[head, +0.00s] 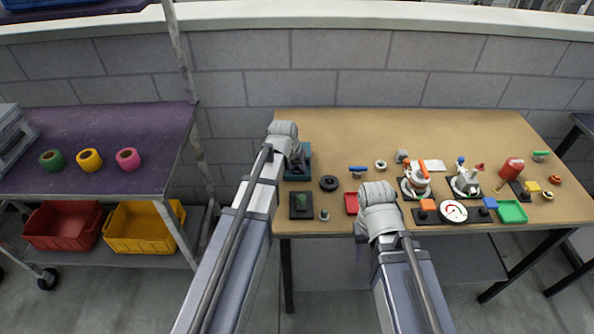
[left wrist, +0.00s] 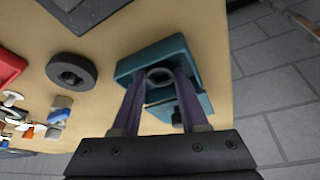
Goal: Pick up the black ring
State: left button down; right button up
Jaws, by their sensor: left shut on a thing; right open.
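A thick black ring (head: 329,183) lies flat on the wooden table, right of a teal block (head: 304,174). In the left wrist view the thick black ring (left wrist: 72,72) lies left of my left gripper, apart from it. My left gripper (left wrist: 160,82) is at the teal block (left wrist: 190,58), its two fingers closed on a small dark grey ring (left wrist: 160,74) there. Whether that ring is lifted off the block I cannot tell. In the head view my left gripper (head: 297,160) is partly hidden by its wrist. My right gripper (head: 377,212) is open over the table's front edge, its fingers mostly hidden.
A dark square plate with a green piece (head: 301,204) and a red tray (head: 351,203) are near the front edge. Several small parts and a white dial (head: 453,211) crowd the right side. The table's back strip (head: 360,130) is clear. A purple-topped cart (head: 90,180) stands left.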

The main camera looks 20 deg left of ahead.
aim_at(296, 174)
pick_arm(q)
notch_tip(296, 174, up, 10)
jog(key=p, duration=1)
